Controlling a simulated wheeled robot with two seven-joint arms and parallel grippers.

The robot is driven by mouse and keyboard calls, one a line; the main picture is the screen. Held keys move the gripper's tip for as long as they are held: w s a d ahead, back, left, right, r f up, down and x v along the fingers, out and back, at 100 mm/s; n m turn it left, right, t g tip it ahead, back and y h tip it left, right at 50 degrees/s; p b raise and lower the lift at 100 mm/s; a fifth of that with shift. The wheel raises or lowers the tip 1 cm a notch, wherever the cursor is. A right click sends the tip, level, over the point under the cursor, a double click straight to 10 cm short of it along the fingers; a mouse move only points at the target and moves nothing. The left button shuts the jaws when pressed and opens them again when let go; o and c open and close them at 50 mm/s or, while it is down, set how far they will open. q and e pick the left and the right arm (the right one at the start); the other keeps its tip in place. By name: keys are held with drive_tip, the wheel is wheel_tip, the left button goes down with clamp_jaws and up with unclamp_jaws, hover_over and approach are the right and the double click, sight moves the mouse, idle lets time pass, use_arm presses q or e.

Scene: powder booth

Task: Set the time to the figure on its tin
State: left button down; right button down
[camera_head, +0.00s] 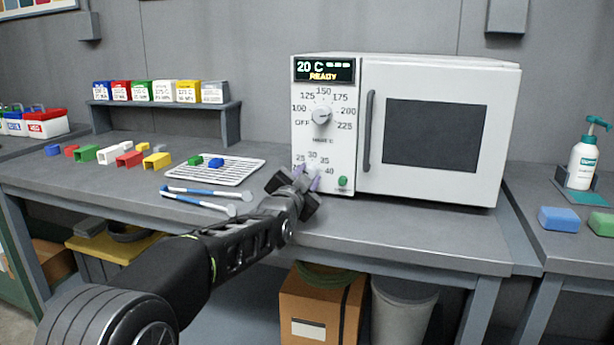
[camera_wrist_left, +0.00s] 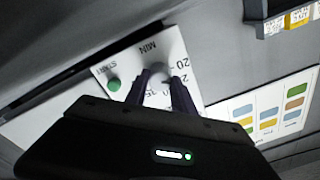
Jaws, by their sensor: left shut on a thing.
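The white oven (camera_head: 430,68) stands on the bench, its display (camera_head: 324,70) reading 20 C, dashes and READY. My left gripper (camera_head: 302,181) is at the lower, time dial, whose figures 25, 30, 35 and 40 partly show. In the left wrist view my gripper's fingers (camera_wrist_left: 158,92) are shut on the pale time knob (camera_wrist_left: 158,86), beside the MIN marking. The pointer's setting is hidden. The temperature knob (camera_head: 322,116) sits above, within a scale from OFF to 225. Labelled coloured tins (camera_head: 143,90) stand on a small shelf; their print is too small to read. My right gripper is not in view.
The green start button (camera_head: 343,182) is just right of the time dial. A wire rack (camera_head: 240,172) holds a green and a blue piece. Two blue-handled tools (camera_head: 200,198) lie in front of it. Coloured hollow pieces (camera_head: 110,153) lie at left.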

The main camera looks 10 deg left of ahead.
use_arm(q)
drive_tip(key=m, duration=0.3)
drive_tip(key=shift+f+b, duration=0.1)
drive_tip(key=shift+b, duration=0.2)
drive_tip(key=m+b, duration=0.1)
drive_tip(key=m, duration=0.1)
drive_tip(key=shift+f+m, duration=0.1)
drive_tip(key=shift+m, duration=0.3)
drive_tip(key=m+b, duration=0.3)
drive_tip(key=m, duration=0.1)
drive_tip(key=shift+m+h+b, duration=0.3)
drive_tip(key=shift+m+b, duration=0.55)
drive_tip(key=shift+m, duration=0.55)
drive_tip(key=c, duration=1.1)
unclamp_jaws()
drive_tip(key=shift+o, duration=0.2)
drive_tip(key=shift+s, duration=0.15)
